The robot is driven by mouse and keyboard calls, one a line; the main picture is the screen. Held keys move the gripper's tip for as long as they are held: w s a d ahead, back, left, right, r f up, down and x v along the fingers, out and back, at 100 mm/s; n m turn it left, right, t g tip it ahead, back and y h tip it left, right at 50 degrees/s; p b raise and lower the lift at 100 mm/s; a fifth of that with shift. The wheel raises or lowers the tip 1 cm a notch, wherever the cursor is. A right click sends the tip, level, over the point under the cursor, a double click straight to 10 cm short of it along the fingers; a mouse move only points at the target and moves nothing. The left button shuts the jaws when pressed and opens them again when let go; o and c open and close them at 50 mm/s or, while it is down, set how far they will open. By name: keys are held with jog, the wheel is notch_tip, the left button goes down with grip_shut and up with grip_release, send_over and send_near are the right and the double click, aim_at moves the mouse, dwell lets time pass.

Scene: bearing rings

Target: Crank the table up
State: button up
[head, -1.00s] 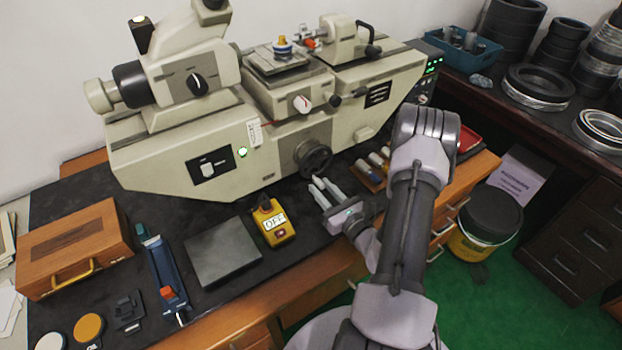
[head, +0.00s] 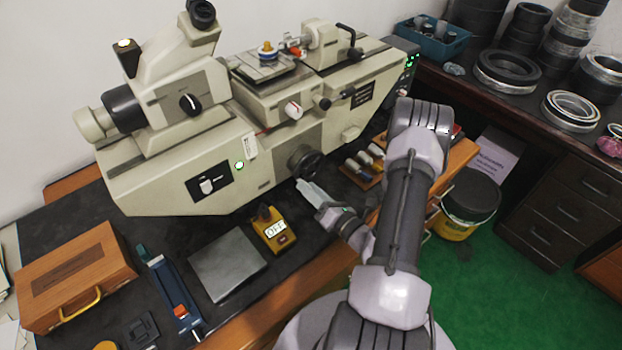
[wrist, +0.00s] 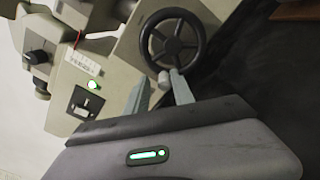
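The cream measuring machine carries a dark handwheel (head: 305,162) low on its front. In the wrist view the handwheel (wrist: 173,42) shows its spokes and a pale crank knob (wrist: 164,80) at its lower rim. The machine's table (head: 265,65) sits high on the body with a small yellow, blue and white piece on it. My gripper (head: 307,189) is just in front of and below the handwheel. In the wrist view my gripper (wrist: 159,84) is open, its fingertips on either side of the knob. I cannot tell whether either finger touches the knob.
A wooden case (head: 75,278) is far left. A bucket (head: 468,205) stands on the green floor.

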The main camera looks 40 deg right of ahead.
jog(key=shift+r+m, duration=0.4)
jog(key=shift+s+f, duration=0.2)
jog(key=shift+s, duration=0.05)
jog(key=s, duration=0.8)
jog(key=shift+a, duration=0.15)
jog(key=shift+r, duration=0.1)
